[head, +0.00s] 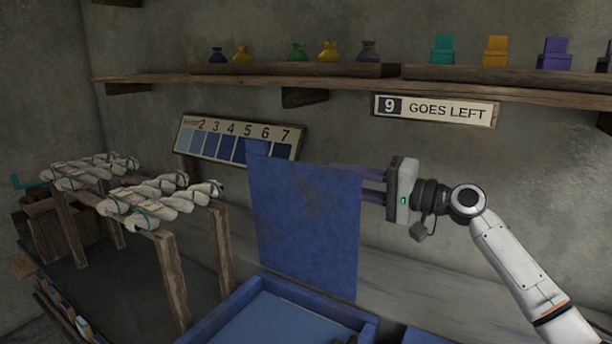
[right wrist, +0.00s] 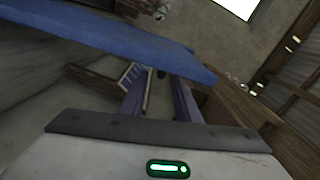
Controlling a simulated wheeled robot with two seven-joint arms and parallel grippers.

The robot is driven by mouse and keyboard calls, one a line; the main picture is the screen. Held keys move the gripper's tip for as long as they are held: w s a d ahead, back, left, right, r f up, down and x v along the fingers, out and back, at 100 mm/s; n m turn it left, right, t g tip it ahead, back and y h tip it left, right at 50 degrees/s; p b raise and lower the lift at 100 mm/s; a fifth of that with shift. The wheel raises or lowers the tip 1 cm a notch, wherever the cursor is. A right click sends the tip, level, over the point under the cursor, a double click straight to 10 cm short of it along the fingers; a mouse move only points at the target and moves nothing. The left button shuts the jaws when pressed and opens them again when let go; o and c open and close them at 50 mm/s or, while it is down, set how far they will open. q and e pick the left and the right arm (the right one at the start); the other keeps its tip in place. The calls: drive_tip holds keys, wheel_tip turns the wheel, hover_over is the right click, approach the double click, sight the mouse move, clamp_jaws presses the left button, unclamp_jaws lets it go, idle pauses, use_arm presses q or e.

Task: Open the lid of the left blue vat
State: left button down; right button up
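The left blue vat (head: 330,318) is at the bottom of the head view, its lighter blue inside showing. Its blue lid (head: 305,225) stands raised, nearly upright, above the vat's back rim. My right gripper (head: 372,187) is at the lid's right edge, high up, with its fingers apart and partly hidden behind the lid. In the right wrist view, the lid (right wrist: 110,50) crosses in front of the two spread fingers (right wrist: 160,95), and nothing shows between them. I cannot tell whether they touch the lid. My left gripper is out of view.
Another blue surface (head: 425,335) shows at the bottom right. A wooden rack (head: 165,270) with white yarn skeins stands at the left. A numbered shade board (head: 230,138) and a "9 GOES LEFT" sign (head: 435,110) are on the wall, under a shelf (head: 345,84) with pots.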

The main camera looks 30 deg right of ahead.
sight(306, 172)
drive_tip(key=p+x, duration=0.1)
drive_tip(key=x, duration=0.8)
drive_tip(key=shift+w, duration=0.15)
drive_tip(key=shift+c, duration=0.4)
clamp_jaws()
